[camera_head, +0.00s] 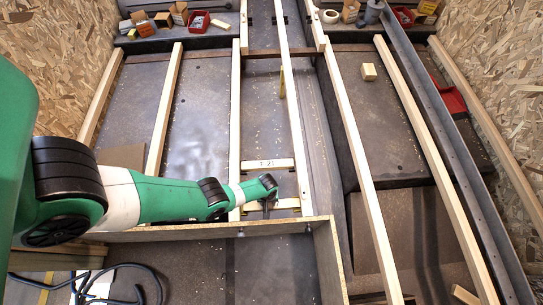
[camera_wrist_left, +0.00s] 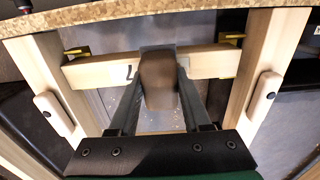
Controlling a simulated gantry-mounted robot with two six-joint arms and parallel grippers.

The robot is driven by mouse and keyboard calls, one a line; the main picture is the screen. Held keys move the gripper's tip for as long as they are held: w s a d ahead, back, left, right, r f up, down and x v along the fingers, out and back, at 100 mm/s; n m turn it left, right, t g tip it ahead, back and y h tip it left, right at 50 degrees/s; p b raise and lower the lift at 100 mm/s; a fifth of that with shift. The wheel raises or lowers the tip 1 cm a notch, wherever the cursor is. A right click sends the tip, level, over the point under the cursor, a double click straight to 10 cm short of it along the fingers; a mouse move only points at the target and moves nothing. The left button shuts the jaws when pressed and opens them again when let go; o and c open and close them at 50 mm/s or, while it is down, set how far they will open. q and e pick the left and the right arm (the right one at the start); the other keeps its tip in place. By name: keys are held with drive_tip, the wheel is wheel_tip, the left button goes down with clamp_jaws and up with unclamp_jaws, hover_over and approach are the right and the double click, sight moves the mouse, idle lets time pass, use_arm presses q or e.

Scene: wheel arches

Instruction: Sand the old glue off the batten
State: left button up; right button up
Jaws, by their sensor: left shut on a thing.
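My left gripper (camera_head: 268,205) reaches in from the left over a short pale batten (camera_head: 288,204) between two long timbers. In the left wrist view the gripper (camera_wrist_left: 159,82) is shut on a brown block (camera_wrist_left: 159,92), a sanding block by its look, with a grey far edge. The block overlaps the middle of the batten (camera_wrist_left: 205,61); I cannot tell whether they touch. The batten has a dark mark left of the block, and the block hides its middle. Yellow holders (camera_wrist_left: 76,52) sit at both batten ends. My right gripper is not in view.
A second crosspiece marked F 25 (camera_head: 270,163) lies farther back. A chipboard-edged panel (camera_head: 200,232) stands just in front of the gripper. Long timbers (camera_head: 165,110) run away on both sides. A small wooden block (camera_head: 369,72) and red bins (camera_head: 199,20) are farther off.

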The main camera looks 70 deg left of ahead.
sight(258, 205)
use_arm(q)
drive_tip(key=shift+s+p, duration=0.3)
drive_tip(key=shift+s, duration=0.2)
drive_tip(key=s, duration=0.1)
drive_tip(key=s+p, duration=0.1)
drive_tip(key=shift+s+a+r, duration=0.1)
drive_tip(key=shift+s+a, duration=0.3)
drive_tip(key=shift+s, duration=0.25)
wheel_tip(258, 205, up, 6)
drive_tip(key=p, duration=0.6)
drive_tip(key=shift+w, duration=0.15)
wheel_tip(258, 205, up, 3)
drive_tip(key=p, duration=0.3)
